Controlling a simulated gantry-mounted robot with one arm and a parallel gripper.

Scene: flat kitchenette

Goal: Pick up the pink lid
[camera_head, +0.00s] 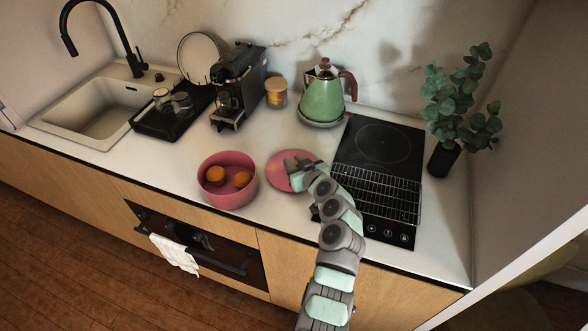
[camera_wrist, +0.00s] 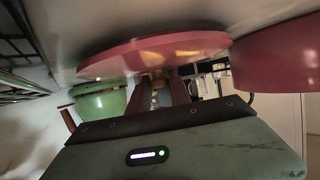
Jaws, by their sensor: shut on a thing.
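The pink lid (camera_head: 283,180) is a round flat disc at the counter's middle, between the pink bowl and the black hob in the head view. It shows large across the top of the wrist view (camera_wrist: 150,50), directly in front of my fingers. My gripper (camera_head: 294,167) reaches over the lid from the front right and hides part of it. In the wrist view my gripper (camera_wrist: 165,90) is shut on the lid, with the fingertips partly hidden by it. I cannot tell whether the lid still touches the counter.
The pink bowl (camera_head: 228,192) with orange fruit stands left of the lid. The black hob (camera_head: 376,155) with a wire rack (camera_head: 375,191) lies to the right. A green kettle (camera_head: 322,98), a jar (camera_head: 276,93) and a coffee machine (camera_head: 238,88) stand behind. Bare counter lies behind the lid.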

